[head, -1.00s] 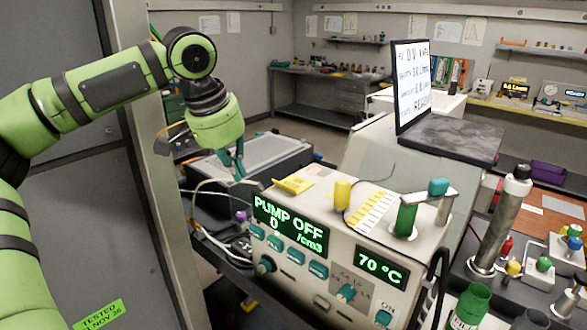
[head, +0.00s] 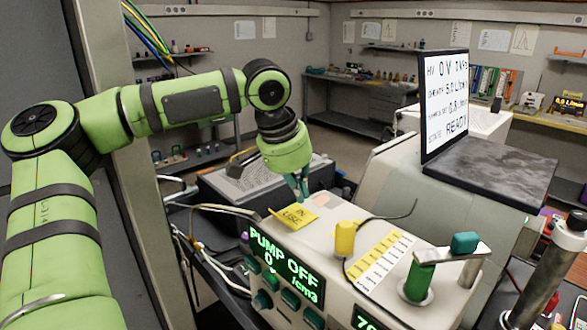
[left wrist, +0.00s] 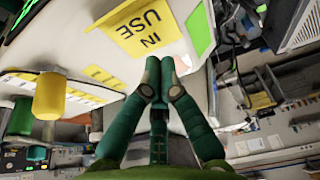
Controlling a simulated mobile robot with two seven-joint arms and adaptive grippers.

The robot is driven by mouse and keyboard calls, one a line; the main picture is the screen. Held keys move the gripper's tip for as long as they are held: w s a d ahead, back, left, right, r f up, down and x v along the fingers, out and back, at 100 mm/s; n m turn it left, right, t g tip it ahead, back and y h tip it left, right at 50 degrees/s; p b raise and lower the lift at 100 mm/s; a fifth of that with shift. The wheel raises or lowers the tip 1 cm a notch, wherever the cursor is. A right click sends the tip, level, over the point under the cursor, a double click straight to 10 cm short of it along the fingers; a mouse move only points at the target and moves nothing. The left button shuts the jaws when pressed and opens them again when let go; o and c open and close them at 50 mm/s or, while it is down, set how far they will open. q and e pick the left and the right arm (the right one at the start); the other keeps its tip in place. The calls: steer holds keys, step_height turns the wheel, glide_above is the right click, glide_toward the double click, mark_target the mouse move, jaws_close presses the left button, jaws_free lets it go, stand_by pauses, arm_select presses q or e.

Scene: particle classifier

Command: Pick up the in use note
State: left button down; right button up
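The in use note (head: 293,219) is a yellow slip lying on the top of the pump box, near its back left corner. In the left wrist view the note (left wrist: 145,30) shows with its lettering upside down, just beyond my fingertips. My left gripper (head: 301,194) hangs pointing down close above and behind the note. My right gripper is in neither view.
On the pump box (head: 330,232) stand a yellow knob (head: 344,239) and a green cylinder (head: 419,275) with a metal arm. A dark cable runs beside the knob. A sign screen (head: 444,100) stands behind. A dark box (head: 240,185) sits beyond the gripper.

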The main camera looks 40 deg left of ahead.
mark_target(292, 217)
arm_select(q)
steer(key=shift+x, duration=1.2)
steer(key=s, duration=0.3)
steer(key=shift+a+r+p, duration=0.1)
steer(key=shift+r+p, duration=0.1)
steer(key=shift+p, duration=0.15)
steer(key=shift+s+a, duration=0.1)
steer(key=shift+s, duration=0.45)
steer(key=shift+w, duration=0.1)
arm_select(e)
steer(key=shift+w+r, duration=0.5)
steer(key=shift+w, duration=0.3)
